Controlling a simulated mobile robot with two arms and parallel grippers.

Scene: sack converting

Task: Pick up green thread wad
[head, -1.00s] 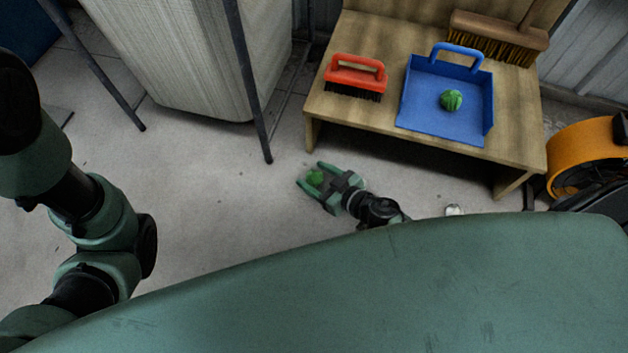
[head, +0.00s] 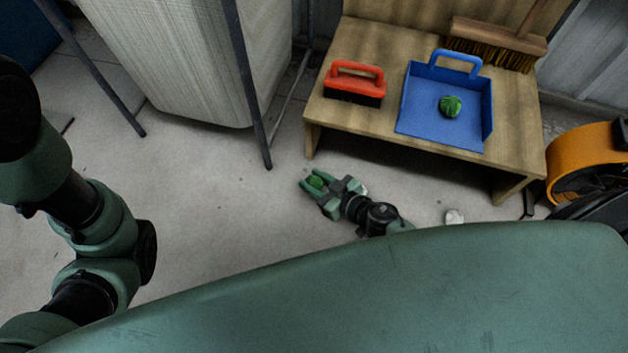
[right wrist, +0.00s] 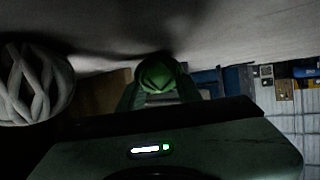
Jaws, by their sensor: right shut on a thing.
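The green thread wad (head: 316,181) is between the fingers of my right gripper (head: 311,178), low over the concrete floor in the head view. The gripper is shut on it. In the right wrist view the green wad (right wrist: 158,74) sits between the two green fingertips (right wrist: 155,85); whether it touches the floor I cannot tell. A second green wad (head: 451,106) lies in the blue dustpan (head: 430,125) on the wooden bench. My left arm shows at the left of the head view, but its gripper is out of view.
A pale wad (right wrist: 35,85) lies close beside the gripper in the right wrist view. Another pale wad (head: 454,217) is on the floor to the right. The bench (head: 325,113) holds a red brush (head: 354,80) and a broom (head: 497,42). Open floor lies left of the gripper.

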